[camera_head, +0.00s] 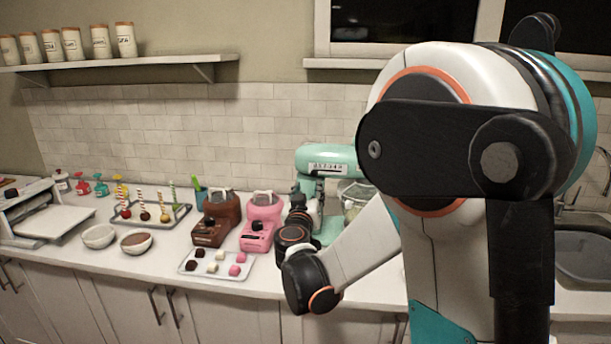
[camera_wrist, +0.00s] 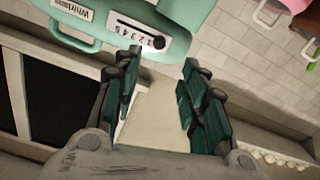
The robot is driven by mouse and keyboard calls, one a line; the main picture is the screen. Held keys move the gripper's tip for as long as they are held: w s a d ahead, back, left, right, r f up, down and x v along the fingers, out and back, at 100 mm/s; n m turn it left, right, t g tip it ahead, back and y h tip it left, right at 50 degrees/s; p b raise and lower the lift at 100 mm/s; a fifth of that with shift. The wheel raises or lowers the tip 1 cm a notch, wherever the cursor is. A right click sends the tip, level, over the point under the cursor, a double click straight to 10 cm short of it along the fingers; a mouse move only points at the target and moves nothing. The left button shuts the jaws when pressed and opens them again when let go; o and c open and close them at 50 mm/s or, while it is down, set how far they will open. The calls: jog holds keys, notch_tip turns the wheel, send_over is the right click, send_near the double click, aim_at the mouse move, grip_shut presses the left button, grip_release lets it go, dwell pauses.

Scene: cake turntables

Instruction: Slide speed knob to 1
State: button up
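The mint-green mixer (camera_head: 335,158) stands on the counter behind my arm in the head view. Its body (camera_wrist: 80,25) fills the upper left of the wrist view, tilted. The black speed knob (camera_wrist: 158,42) sits at the right end of the slot in that view. My gripper (camera_wrist: 160,68) is open and empty, its fingers apart. The knob shows beyond the gap between the fingertips, apparently untouched. In the head view my gripper (camera_head: 300,205) is small and dark in front of the mixer.
A glass bowl (camera_head: 355,195) is by the mixer. A pink machine (camera_head: 262,212) and a brown one (camera_head: 218,215) stand to the left. A tray of sweets (camera_head: 240,270) lies in front. A sink (camera_head: 582,255) is at the right.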

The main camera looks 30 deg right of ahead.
aim_at(315, 174)
jog(key=b+x, duration=0.2)
jog(key=x, duration=1.1)
jog(key=shift+d+b, duration=0.1)
jog(key=shift+b, duration=0.25)
jog(key=shift+c, duration=0.5)
jog(key=shift+s, duration=0.1)
grip_shut()
